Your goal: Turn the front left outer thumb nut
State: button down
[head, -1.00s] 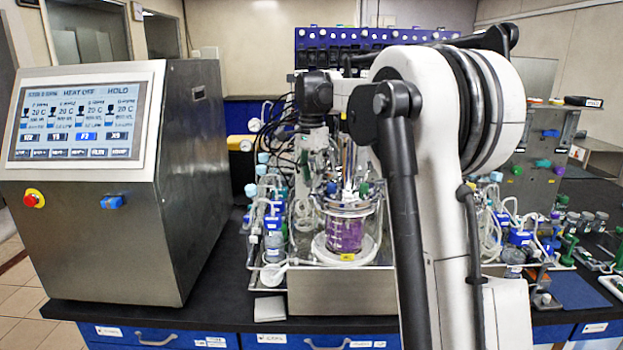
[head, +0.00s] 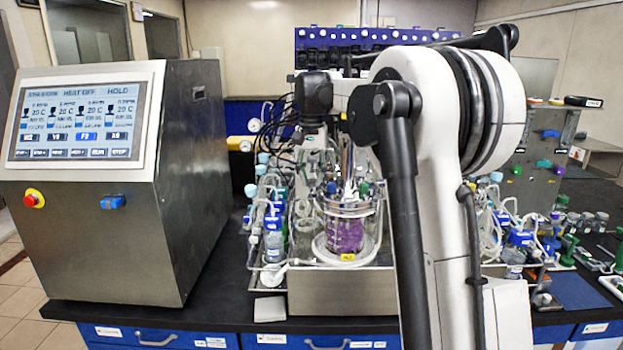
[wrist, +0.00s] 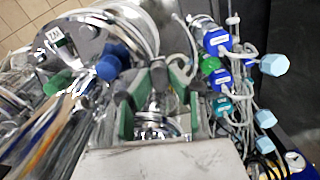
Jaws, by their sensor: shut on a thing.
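The glass bioreactor vessel (head: 345,232) with purple contents stands on the steel base unit (head: 340,292) in the head view. My gripper shows in the wrist view (wrist: 159,82), with its green-padded fingers on either side of a small grey thumb nut (wrist: 158,72) at the edge of the vessel's metal lid. The fingers are shut on this nut, and their tips partly hide it. Shiny metal fittings (wrist: 155,125) show between the fingers, nearer the palm. In the head view my gripper is hard to make out among the fittings above the vessel.
Blue caps (wrist: 108,67) and a green cap (wrist: 57,83) crowd close to my left finger. Tubing and bottles with blue parts (wrist: 218,40) stand on the right. The control cabinet (head: 120,245) with its screen stands left of the vessel in the head view.

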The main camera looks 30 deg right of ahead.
aim_at(312, 181)
dwell(0.4)
jog(key=c, duration=1.6)
grip_release()
jog(key=shift+c, duration=0.2)
jog(key=shift+r, duration=0.15)
notch_tip(312, 181, up, 12)
jog(key=s+a+f+n+t+b, duration=0.2)
jog(key=s+a+f, duration=0.2)
jog(key=s+a, duration=0.4)
jog(key=s+a+f+n+t+b, duration=0.1)
jog(key=s+a+f+n+t, duration=0.1)
jog(key=s+a+f, duration=0.55)
jog(key=s+a+f+n+t+b, duration=0.1)
jog(key=s+a+f+n, duration=0.1)
jog(key=s+f, duration=0.6)
jog(key=s+a+f+n+t+b, duration=0.1)
jog(key=s+a+f, duration=0.3)
jog(key=s+f, duration=0.5)
jog(key=shift+s+n+t+b, duration=0.4)
jog(key=shift+s+n+t, duration=0.15)
jog(key=shift+s, duration=0.6)
